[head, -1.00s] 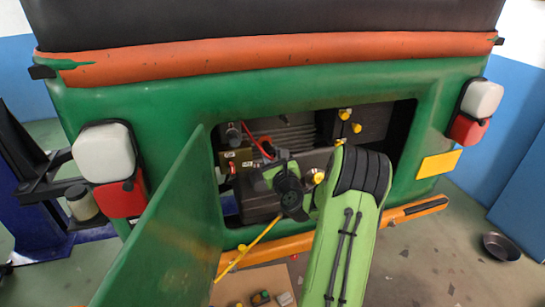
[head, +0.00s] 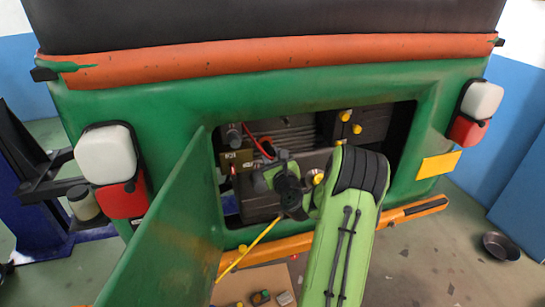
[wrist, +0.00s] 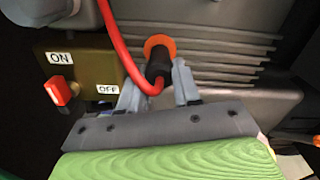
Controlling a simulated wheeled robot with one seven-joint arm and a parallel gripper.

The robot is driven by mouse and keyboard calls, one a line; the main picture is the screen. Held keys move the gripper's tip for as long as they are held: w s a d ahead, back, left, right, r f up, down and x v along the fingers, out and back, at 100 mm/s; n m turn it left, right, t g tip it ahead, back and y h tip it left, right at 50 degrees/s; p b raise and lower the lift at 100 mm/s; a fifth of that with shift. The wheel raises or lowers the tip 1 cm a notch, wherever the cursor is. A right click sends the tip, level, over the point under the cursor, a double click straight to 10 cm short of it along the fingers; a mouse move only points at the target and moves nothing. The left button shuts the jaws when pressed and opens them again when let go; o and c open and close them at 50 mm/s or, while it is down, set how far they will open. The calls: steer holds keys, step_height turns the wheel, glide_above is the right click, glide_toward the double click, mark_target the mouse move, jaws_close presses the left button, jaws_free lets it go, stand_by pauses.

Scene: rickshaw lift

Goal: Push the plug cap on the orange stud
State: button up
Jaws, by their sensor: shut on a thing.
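In the wrist view my gripper (wrist: 158,92) is shut on the black plug cap (wrist: 157,68) at the end of a red cable. The cap's far end meets the orange stud (wrist: 160,43) on the grey ribbed housing; the orange shows as a ring around it. I cannot tell how far the cap is on the stud.
A brown ON/OFF box with a red switch (wrist: 60,92) stands left of my gripper. The red cable (wrist: 118,45) loops close by. In the head view the open green door (head: 165,225) stands left of my arm, and the bay's green frame surrounds it.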

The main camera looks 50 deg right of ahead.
steer(key=shift+w+d, duration=0.15)
steer(key=shift+w, duration=0.05)
stand_by(0.7)
steer(key=o, duration=1.1)
steer(key=shift+c, duration=0.2)
steer(key=shift+c, duration=0.6)
steer(key=shift+s, duration=0.2)
steer(key=b+v, duration=1.5)
steer(key=v, duration=0.3)
steer(key=shift+s+a, duration=0.25)
